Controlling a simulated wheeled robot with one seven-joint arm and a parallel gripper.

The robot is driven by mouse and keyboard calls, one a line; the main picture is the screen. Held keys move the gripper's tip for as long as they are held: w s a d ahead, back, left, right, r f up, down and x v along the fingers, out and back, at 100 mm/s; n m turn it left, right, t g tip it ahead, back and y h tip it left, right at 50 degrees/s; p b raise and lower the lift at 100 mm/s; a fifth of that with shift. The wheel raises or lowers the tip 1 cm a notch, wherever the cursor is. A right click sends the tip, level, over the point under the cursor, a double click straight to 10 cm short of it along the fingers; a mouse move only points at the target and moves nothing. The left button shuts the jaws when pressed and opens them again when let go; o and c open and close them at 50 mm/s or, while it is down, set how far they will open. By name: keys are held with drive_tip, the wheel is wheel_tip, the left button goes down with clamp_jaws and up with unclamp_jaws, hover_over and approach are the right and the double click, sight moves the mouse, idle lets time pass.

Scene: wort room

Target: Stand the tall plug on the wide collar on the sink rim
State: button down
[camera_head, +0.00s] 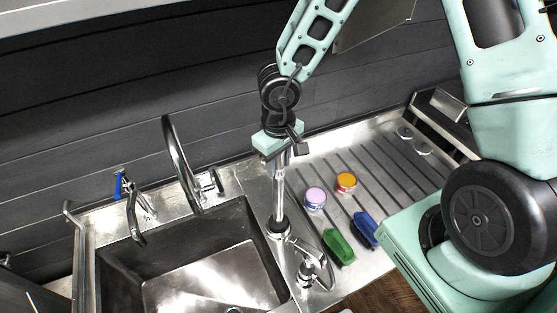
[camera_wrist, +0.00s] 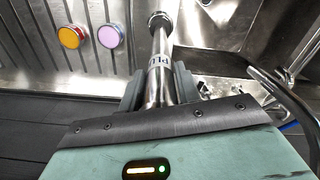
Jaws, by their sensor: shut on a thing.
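The tall plug (camera_head: 280,188) is a slim, shiny metal tube, upright below my gripper (camera_head: 284,150). My gripper is shut on its upper part. In the wrist view the plug (camera_wrist: 161,48) runs away from between the fingers (camera_wrist: 158,88), with dark lettering partly visible on its side. Its far end meets a wider metal ring (camera_wrist: 160,19) with a dark edge. In the head view that dark-ringed end (camera_head: 278,226) is over the sink rim (camera_head: 257,200). I cannot tell whether this ring is the wide collar or part of the plug, or whether they touch.
The sink basin (camera_head: 215,280) lies left, with a tall curved tap (camera_head: 178,150) behind it.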

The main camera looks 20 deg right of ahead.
sight(279, 172)
drive_tip(key=shift+f, duration=2.1)
idle(2.7)
drive_tip(key=c, duration=0.9)
unclamp_jaws()
drive_tip(key=shift+r, duration=0.1)
wheel_tip(279, 172, up, 17)
drive_tip(key=shift+r, duration=0.1)
